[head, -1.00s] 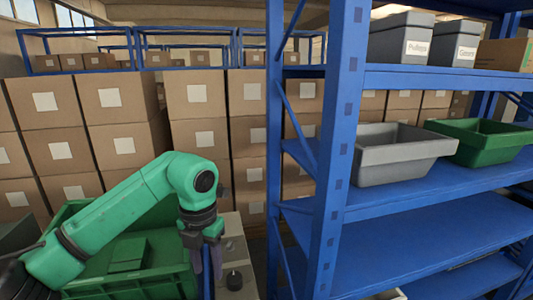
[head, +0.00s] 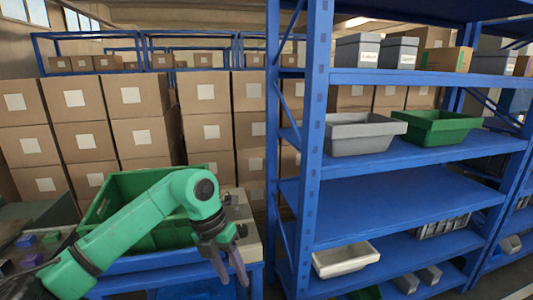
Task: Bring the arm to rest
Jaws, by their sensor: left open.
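My left arm is green and comes in from the lower left of the head view. Its left gripper (head: 231,266) hangs at the arm's end with its two dark fingers pointing down, in front of the blue-framed table. The fingers are apart and I see nothing between them. My right arm and gripper are not in view.
A green crate (head: 112,190) stands on the table behind my arm. A blue shelf rack (head: 312,150) stands close on the right, bearing a grey bin (head: 358,145), a green bin (head: 440,138) and a white tray (head: 345,262). Stacked cartons (head: 146,134) fill the back.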

